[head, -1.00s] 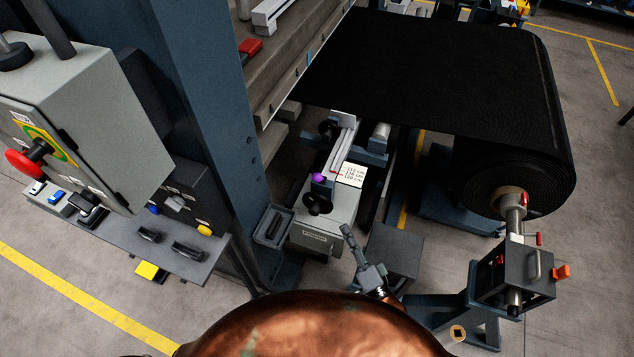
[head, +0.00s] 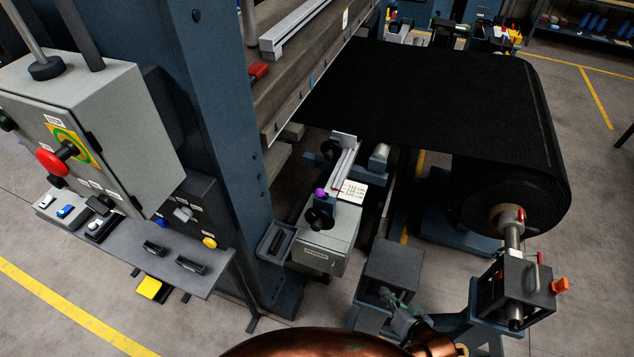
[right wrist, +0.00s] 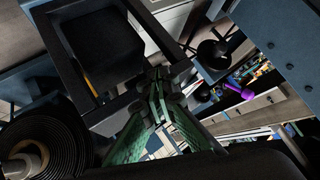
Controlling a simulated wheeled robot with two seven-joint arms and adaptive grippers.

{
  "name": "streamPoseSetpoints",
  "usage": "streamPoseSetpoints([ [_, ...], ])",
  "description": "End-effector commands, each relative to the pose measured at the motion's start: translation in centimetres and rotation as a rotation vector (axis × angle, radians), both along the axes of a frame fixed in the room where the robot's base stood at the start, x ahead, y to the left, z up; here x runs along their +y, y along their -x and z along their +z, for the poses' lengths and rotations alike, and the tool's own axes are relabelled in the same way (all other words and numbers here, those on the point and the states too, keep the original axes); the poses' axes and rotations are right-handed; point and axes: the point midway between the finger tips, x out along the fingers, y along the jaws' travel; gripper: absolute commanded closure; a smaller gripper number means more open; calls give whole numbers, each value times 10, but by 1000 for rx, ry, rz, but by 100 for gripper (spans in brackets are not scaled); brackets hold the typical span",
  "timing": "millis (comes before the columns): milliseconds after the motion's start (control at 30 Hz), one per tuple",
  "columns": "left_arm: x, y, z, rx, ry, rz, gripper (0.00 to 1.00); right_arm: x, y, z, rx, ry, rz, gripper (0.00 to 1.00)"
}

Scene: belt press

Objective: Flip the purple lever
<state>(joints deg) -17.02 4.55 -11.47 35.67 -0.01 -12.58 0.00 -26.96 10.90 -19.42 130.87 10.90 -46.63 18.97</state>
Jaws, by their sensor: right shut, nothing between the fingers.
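The purple lever (head: 320,193) has a small rounded purple end beside a black handwheel (head: 319,215), on a grey unit beneath the press. In the right wrist view the lever (right wrist: 238,88) lies right of the fingers and shows as a purple bar. My right gripper (head: 388,295) is below and to the right of the lever in the head view, clearly apart from it. Its fingers (right wrist: 157,80) are shut with nothing between them. My left gripper is not in view.
A large black belt roll (head: 510,200) stands to the right, with its shaft bracket (head: 522,290). A dark box (head: 392,267) is close to my right gripper. A blue press column (head: 215,130) and a control panel (head: 95,130) stand left.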

Motion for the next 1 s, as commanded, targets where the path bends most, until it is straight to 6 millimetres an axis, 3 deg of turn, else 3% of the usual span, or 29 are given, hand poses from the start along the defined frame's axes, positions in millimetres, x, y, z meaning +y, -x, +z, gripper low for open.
streamPoseSetpoints([
  [100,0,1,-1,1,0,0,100,-34,24,-17,100,128,-2,100],
  [367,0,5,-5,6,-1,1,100,-103,85,-57,339,353,5,100],
  [500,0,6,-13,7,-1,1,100,-139,125,-103,500,453,19,100],
  [633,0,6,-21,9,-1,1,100,-151,140,-151,576,487,37,100],
  [867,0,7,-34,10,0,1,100,-153,150,-239,631,499,63,100],
  [1000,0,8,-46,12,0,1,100,-150,162,-311,654,497,81,100],
])
